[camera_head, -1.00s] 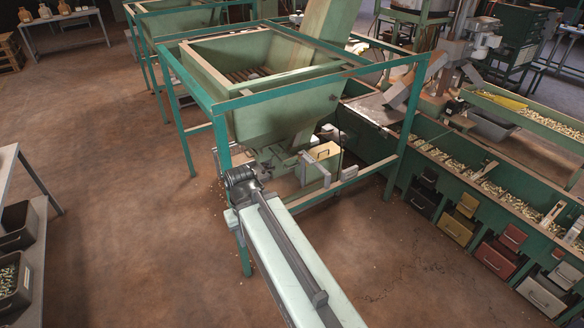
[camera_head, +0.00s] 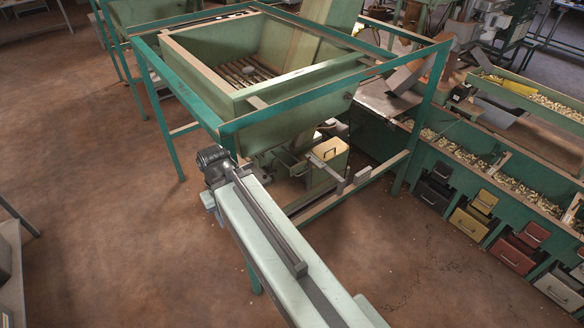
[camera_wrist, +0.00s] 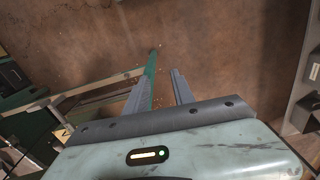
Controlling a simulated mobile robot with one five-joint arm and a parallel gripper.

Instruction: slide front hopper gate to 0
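The front hopper (camera_head: 230,111) is a pale green open bin in a teal frame, ahead of my arm in the head view. Its grated inside shows. Under its narrow bottom is small metalwork (camera_head: 289,163), where I cannot clearly tell the gate or its position. A pale bar with a grey upright plate (camera_head: 362,176) sticks out to the right of it. My gripper shows in the wrist view (camera_wrist: 160,76) with two grey fingers apart and nothing held. A teal frame leg (camera_wrist: 151,72) appears beyond, between the fingers. My arm hides the fingers in the head view.
Bins with drawers (camera_head: 467,224) line the right. Brown floor is open at left and lower right.

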